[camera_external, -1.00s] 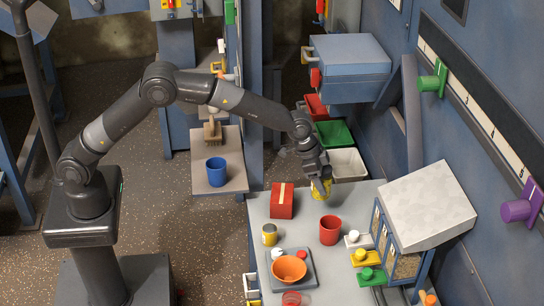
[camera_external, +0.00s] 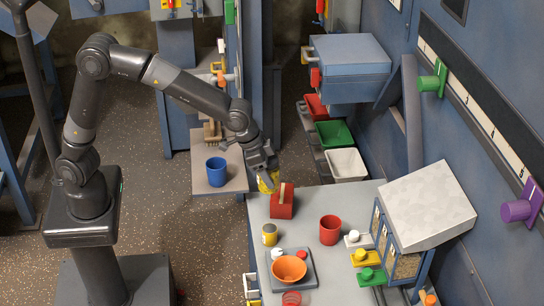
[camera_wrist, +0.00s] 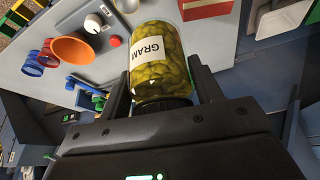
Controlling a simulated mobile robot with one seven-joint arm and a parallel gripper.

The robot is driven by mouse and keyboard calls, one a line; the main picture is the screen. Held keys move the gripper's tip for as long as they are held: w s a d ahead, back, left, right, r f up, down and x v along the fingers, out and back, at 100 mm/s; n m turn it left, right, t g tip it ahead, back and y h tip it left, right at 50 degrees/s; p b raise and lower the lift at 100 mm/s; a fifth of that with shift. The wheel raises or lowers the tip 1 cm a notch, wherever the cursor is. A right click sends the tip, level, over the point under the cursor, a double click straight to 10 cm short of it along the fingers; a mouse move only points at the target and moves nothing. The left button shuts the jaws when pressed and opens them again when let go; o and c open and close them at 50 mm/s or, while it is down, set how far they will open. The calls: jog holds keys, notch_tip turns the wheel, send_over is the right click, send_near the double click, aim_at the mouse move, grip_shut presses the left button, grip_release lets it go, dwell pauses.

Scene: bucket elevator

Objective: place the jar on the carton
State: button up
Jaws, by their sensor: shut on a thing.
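The jar (camera_external: 268,181) has yellow-green contents, and its white label reading "GRAM" shows in the wrist view (camera_wrist: 160,60). My gripper (camera_external: 264,172) is shut on the jar, with one finger on each side and its dark lid toward the palm in the wrist view. The carton, a red box with a pale stripe (camera_external: 282,207), stands at the table's back left. The jar appears raised, just behind and left of the carton in the external view, partly overlapping it. The carton also shows in part at the wrist view's top (camera_wrist: 207,9), apart from the jar.
A red cup (camera_external: 330,230), a yellow can (camera_external: 270,234) and an orange bowl (camera_external: 289,268) on a grey base stand on the table (camera_external: 335,277). A slanted grey-topped box (camera_external: 428,205) stands at right. A blue cup (camera_external: 216,172) sits on a separate shelf.

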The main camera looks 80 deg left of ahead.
jog(key=shift+s+r, duration=0.1)
jog(key=shift+s, duration=0.3)
jog(key=shift+a, duration=0.3)
send_over(282, 193)
notch_tip(282, 193, down, 7)
jog(key=shift+f, duration=1.95)
jog(key=o, duration=1.3)
jog(key=shift+f, duration=0.2)
jog(key=shift+c, duration=0.2)
